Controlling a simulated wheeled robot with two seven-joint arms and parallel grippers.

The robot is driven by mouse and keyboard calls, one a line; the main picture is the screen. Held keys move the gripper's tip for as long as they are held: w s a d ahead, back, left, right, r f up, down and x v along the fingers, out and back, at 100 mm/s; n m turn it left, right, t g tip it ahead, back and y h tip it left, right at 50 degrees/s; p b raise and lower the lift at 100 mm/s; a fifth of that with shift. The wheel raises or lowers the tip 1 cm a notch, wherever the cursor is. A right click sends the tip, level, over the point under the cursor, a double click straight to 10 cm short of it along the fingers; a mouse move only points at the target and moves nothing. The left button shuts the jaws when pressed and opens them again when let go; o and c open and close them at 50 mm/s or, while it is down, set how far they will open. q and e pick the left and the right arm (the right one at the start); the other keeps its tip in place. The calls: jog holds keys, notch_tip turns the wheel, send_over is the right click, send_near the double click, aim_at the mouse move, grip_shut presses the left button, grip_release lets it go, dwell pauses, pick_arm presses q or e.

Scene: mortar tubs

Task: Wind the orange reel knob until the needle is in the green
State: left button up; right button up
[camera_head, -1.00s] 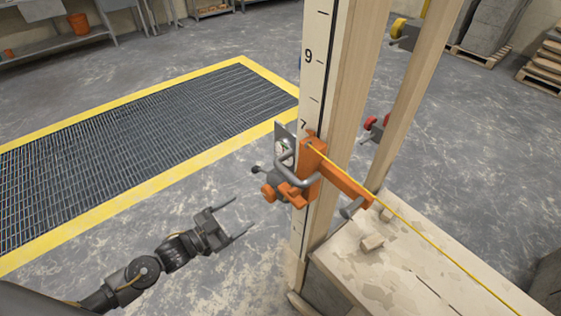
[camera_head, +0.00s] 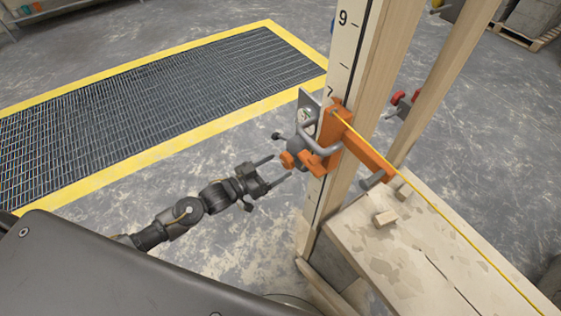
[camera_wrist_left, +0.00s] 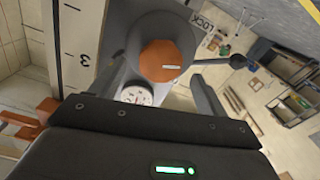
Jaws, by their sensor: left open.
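The orange reel knob (camera_head: 288,160) sits on the grey reel beside the measuring post; in the left wrist view the knob (camera_wrist_left: 160,63) faces the camera as an orange disc with a pale mark. A small white dial (camera_wrist_left: 136,95) is just below it, partly cut off by my gripper's body; I cannot make out its needle or a green zone. My left gripper (camera_head: 281,166) is open and empty, its fingertips close to the knob. In the wrist view a finger lies to either side of the knob, apparently not touching it. My right gripper is not in view.
An orange clamp (camera_head: 340,135) with a grey handle grips the numbered post (camera_head: 343,60). A taut yellow line (camera_head: 440,220) runs from it over the block bench (camera_head: 430,245).

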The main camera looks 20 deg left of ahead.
pick_arm(q)
jog(key=shift+x, duration=1.2)
jog(key=c, duration=1)
jog(key=m, duration=0.4)
jog(key=shift+m, duration=0.4)
jog(key=o, duration=1)
